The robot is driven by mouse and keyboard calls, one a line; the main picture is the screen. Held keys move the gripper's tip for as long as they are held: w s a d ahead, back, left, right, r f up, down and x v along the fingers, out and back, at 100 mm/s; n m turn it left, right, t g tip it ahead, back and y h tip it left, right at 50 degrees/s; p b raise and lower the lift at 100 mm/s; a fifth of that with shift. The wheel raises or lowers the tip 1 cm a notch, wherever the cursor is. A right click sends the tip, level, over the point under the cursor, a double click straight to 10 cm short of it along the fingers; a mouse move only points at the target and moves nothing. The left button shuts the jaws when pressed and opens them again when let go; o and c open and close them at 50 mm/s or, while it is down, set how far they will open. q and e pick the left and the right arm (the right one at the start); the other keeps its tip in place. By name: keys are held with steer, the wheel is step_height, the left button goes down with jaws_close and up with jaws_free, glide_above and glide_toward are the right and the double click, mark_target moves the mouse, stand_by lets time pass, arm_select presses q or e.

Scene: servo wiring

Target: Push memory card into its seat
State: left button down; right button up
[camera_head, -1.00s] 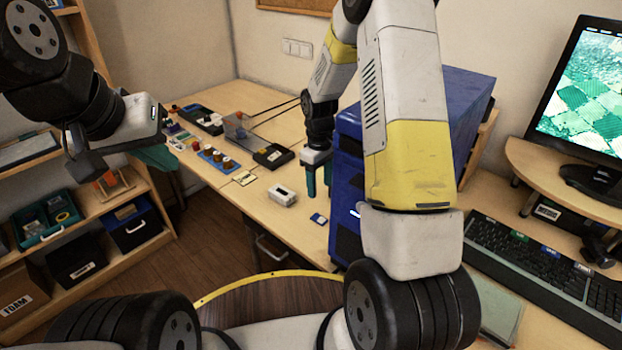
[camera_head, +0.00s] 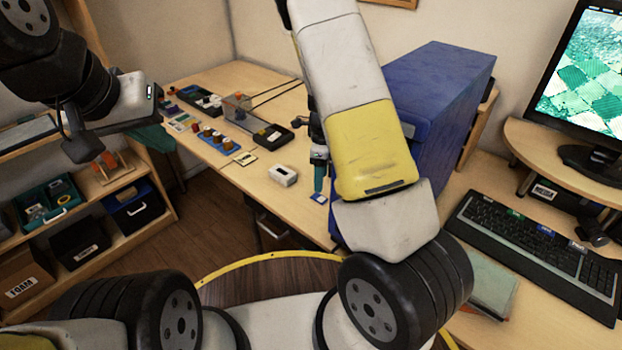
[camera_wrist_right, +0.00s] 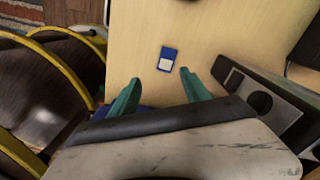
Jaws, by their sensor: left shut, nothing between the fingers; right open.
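The memory card (camera_head: 318,198) is a small blue card with a white label, lying flat on the table near its front edge. In the right wrist view the card (camera_wrist_right: 168,59) lies just beyond the open fingertips. My right gripper (camera_head: 319,180) points down above the card, open and empty; in the wrist view the gripper (camera_wrist_right: 159,79) has its teal fingers apart, short of the card. A small white box (camera_head: 283,176) stands to the left of the card; I cannot tell where its slot is. My left gripper (camera_head: 158,138) is shut and empty, far left of the card.
A blue cabinet (camera_head: 440,110) stands close to the right of my right arm. The table around the memory card is clear.

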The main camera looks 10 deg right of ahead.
mark_target(321, 199)
steer(key=m, duration=0.5)
steer(key=shift+w+d+f+m+t, duration=0.3)
steer(key=shift+w+d+f, duration=0.05)
steer(key=shift+d, duration=0.05)
steer(key=shift+s+a+f, duration=0.1)
steer(key=shift+f, duration=1.75)
steer(key=shift+a+f, duration=0.1)
steer(key=shift+f, duration=1.7)
jaws_close()
